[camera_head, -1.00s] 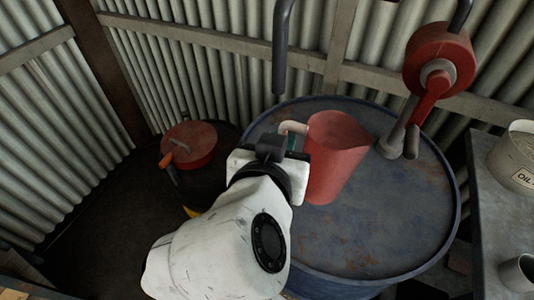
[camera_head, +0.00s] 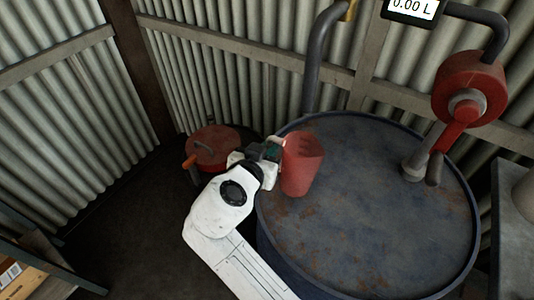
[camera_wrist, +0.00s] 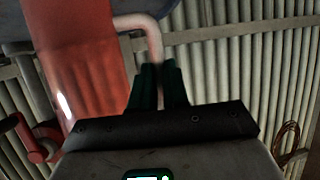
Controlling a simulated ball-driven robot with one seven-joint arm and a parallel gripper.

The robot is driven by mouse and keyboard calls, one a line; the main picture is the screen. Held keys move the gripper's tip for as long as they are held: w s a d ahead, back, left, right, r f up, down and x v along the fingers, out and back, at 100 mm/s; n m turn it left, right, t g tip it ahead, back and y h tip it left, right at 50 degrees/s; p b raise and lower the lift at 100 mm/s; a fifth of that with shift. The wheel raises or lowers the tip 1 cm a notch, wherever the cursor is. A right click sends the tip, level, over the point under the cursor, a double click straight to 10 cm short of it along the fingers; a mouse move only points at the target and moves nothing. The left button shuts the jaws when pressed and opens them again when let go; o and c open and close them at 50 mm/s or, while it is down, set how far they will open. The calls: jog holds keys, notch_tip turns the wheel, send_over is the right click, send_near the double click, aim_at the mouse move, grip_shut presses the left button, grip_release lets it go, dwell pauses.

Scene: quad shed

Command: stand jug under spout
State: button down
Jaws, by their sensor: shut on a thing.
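The jug (camera_head: 302,165) is red, upright or nearly so, over the left part of the blue drum top (camera_head: 390,220). I cannot tell whether its base touches the drum. My gripper (camera_head: 271,149) is left of the jug and shut on its pale handle. The wrist view shows the dark fingers (camera_wrist: 159,85) closed around the handle (camera_wrist: 150,32), with the red jug body (camera_wrist: 85,65) to the left. The spout (camera_head: 313,75) is a dark bent pipe coming down behind the jug. Its lower end appears just above the jug's rim in the picture; the depth between them is unclear.
A red crank pump (camera_head: 470,88) stands at the drum's right. A display (camera_head: 412,8) reads 0.00 L. A red-lidded can (camera_head: 213,143) is left of the drum. A grey bench (camera_head: 512,235) is at right, a box (camera_head: 20,272) at lower left. Corrugated walls close the back.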

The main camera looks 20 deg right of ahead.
jog(key=shift+f, duration=0.8)
jog(key=shift+f, duration=0.15)
jog(key=c, duration=1.1)
grip_release()
jog(key=b+v, duration=0.1)
jog(key=v, duration=1.1)
